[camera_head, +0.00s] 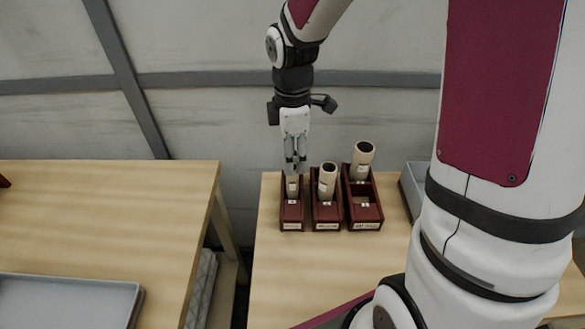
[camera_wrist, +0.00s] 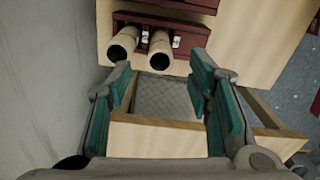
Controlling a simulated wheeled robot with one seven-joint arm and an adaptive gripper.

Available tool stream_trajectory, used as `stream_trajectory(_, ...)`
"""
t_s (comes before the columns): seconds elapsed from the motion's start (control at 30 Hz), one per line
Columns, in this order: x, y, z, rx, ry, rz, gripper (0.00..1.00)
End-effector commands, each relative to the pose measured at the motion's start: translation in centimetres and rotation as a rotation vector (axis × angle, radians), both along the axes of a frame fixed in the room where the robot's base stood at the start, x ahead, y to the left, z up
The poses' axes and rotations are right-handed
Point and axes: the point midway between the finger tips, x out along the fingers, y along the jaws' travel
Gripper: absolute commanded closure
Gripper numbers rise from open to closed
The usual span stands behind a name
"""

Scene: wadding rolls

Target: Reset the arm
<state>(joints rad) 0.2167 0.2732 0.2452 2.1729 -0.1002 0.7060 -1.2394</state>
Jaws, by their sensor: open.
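My gripper (camera_head: 294,165) points down at the left holder in the head view, its fingers just above or in front of the left roll. In the wrist view the gripper (camera_wrist: 160,72) is open, with teal pads apart and nothing held between them. Three dark red holders stand side by side on the right table: left (camera_head: 292,212), middle (camera_head: 326,212) and right (camera_head: 366,212). Each bears a pale tubular roll: left (camera_head: 292,187), partly hidden by my fingers, middle (camera_head: 327,182) and right (camera_head: 362,161). The wrist view shows two roll ends (camera_wrist: 122,44) (camera_wrist: 160,48).
The right wooden table (camera_head: 275,275) has clear room in front of the holders. A grey tray (camera_head: 411,190) is partly hidden behind my arm. The left table (camera_head: 120,215) carries another grey tray (camera_head: 65,305). A gap separates the tables. A grey wall (camera_head: 200,115) stands behind.

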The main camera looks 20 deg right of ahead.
Motion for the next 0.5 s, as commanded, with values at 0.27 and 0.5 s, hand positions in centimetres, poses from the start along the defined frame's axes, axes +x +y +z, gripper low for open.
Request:
stream_trajectory(0.27,0.0,0.0,2.1,0.0,0.0,-0.002,0.53)
stream_trajectory(0.5,-0.7,-0.1,3.6,-0.011,-0.021,-0.06,0.53)
